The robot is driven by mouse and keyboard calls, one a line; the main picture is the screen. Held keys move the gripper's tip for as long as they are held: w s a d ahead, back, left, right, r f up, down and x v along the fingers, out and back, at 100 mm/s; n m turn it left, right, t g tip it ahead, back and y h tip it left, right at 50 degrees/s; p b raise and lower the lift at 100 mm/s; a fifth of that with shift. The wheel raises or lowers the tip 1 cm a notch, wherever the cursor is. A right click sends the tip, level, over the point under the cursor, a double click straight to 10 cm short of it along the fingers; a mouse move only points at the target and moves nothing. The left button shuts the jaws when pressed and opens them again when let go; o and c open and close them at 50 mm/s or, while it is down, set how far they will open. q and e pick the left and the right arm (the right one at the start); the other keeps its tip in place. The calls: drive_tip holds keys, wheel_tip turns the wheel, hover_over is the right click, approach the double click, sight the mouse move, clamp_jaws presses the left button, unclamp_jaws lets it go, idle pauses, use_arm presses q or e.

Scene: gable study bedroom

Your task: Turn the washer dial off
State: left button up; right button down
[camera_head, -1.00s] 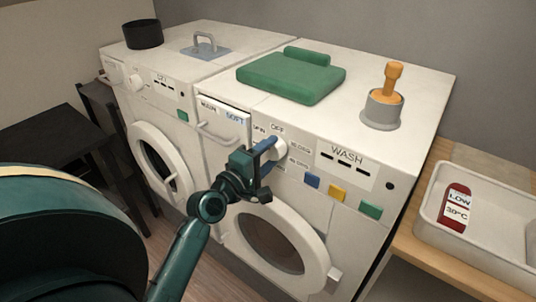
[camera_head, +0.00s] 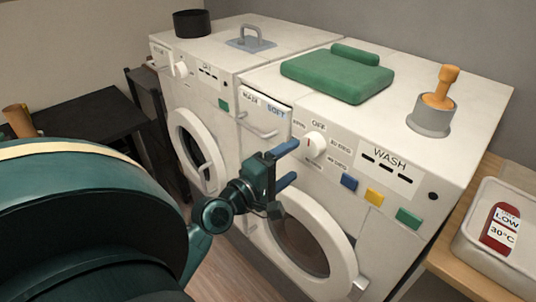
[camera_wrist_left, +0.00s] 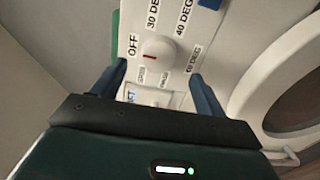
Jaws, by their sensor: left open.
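The washer dial (camera_head: 316,144) is a white round knob with a red mark, on the front panel of the washer (camera_head: 440,165) labelled WASH. The OFF label (camera_head: 318,125) is just above it in the head view. In the left wrist view the dial (camera_wrist_left: 158,49) lies ahead, between the finger directions. There its red mark lies toward the side of the OFF label (camera_wrist_left: 133,45). My left gripper (camera_head: 291,162) is open and empty, in front of the panel just left of and below the dial, apart from it. My right gripper is not in view.
The washer door (camera_head: 345,265) is below the gripper, and a detergent drawer (camera_head: 265,115) is left of the dial. Blue, yellow and green buttons (camera_head: 374,197) are to the right. A dryer (camera_head: 180,100) stands left. A tray (camera_head: 480,258) is on a shelf at right.

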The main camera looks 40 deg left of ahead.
use_arm(q)
drive_tip(key=s+b, duration=0.1)
drive_tip(key=s, duration=0.5)
drive_tip(key=shift+s+a+b, duration=0.25)
drive_tip(key=shift+s+b, duration=0.1)
drive_tip(key=shift+s, duration=0.05)
